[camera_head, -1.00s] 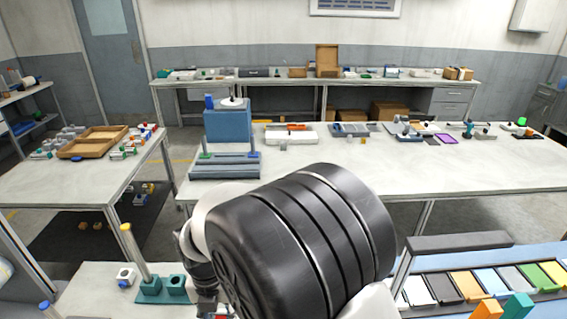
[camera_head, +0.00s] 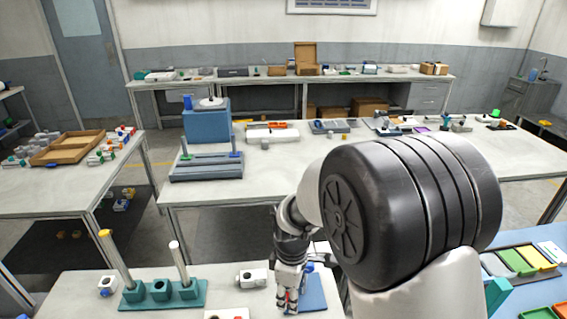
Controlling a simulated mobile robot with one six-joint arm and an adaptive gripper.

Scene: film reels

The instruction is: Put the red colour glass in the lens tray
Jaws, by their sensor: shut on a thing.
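My gripper (camera_head: 289,300) points down at the bottom centre, over the near bench, small and partly hidden by its own links. It is shut, with a small patch of red at its fingers that fits the red colour glass; its outline is too small to make out. A blue flat piece (camera_head: 313,293) lies just right of the gripper; I cannot tell whether they touch. I cannot tell for sure which thing is the lens tray. A row of coloured plates, among them a green plate (camera_head: 517,262) and a yellow plate (camera_head: 537,258), lies at the right.
A teal block with upright posts (camera_head: 160,292) stands left of the gripper, with a small white block (camera_head: 252,277) between. The middle table (camera_head: 260,180) bears a blue box (camera_head: 207,126) and several small trays. A wooden tray (camera_head: 68,148) is on the left table.

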